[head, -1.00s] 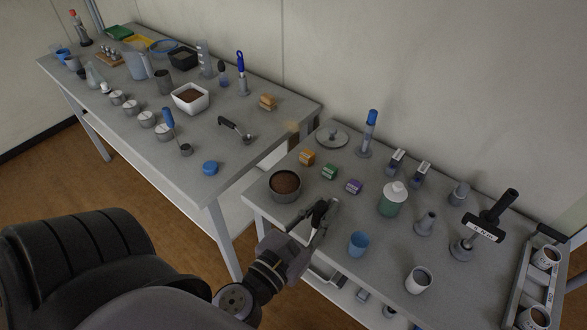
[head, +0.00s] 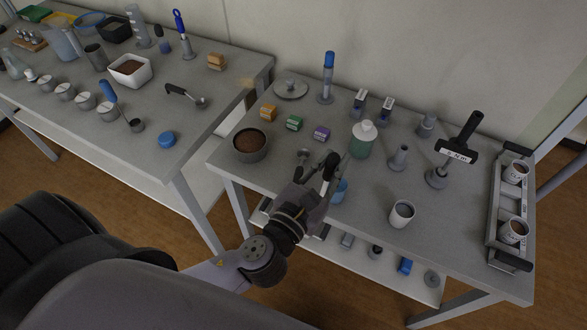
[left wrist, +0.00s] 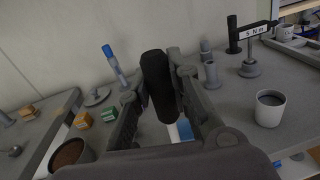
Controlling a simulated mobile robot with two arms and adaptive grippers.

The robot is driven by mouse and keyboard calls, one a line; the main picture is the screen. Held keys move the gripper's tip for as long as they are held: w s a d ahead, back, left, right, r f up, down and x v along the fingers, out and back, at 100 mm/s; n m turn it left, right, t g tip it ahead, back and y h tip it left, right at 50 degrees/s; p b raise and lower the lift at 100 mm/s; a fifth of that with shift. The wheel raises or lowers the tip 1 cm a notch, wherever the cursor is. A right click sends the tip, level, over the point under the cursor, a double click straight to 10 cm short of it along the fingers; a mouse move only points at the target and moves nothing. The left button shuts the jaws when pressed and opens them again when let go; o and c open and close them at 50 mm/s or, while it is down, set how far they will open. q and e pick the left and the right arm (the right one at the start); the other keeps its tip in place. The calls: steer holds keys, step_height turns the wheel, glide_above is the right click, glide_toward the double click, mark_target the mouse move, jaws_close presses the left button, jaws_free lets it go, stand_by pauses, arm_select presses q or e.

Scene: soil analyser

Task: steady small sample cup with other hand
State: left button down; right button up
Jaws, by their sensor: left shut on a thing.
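My left gripper (head: 332,168) is shut on a black rounded handle, which stands between the fingers in the left wrist view (left wrist: 158,85). The far end of the held tool is unclear. A small blue cup (head: 341,192) stands just beside the gripper in the head view, partly hidden by it. A bit of blue shows between the fingers in the left wrist view (left wrist: 184,130). A white cup with dark contents (head: 402,214) stands upright to the right, apart from the gripper; it also shows in the left wrist view (left wrist: 269,108). My right gripper is not in view.
A dark soil bowl (head: 250,145) stands left of the gripper. A green-filled bottle (head: 362,140), a grey funnel-like piece (head: 398,158) and a torque tool (head: 458,150) stand behind. A rack (head: 494,215) holding cups is at the right. Bare tabletop lies around the white cup.

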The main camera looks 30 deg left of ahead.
arm_select(q)
steer(key=w+d+r+m+g+h, duration=0.1)
steer(key=w+d+r+m+h, duration=0.1)
steer(key=d, duration=0.7)
steer(key=w+d+r+m+g+h, duration=0.1)
steer(key=w+d+r+m+h, duration=0.1)
steer(key=d, duration=0.6)
steer(key=w+r+h, duration=0.1)
steer(key=w+h, duration=0.1)
steer(key=shift+d+r+h, duration=0.15)
steer(key=shift+d+h, duration=0.15)
steer(key=shift+d, duration=0.05)
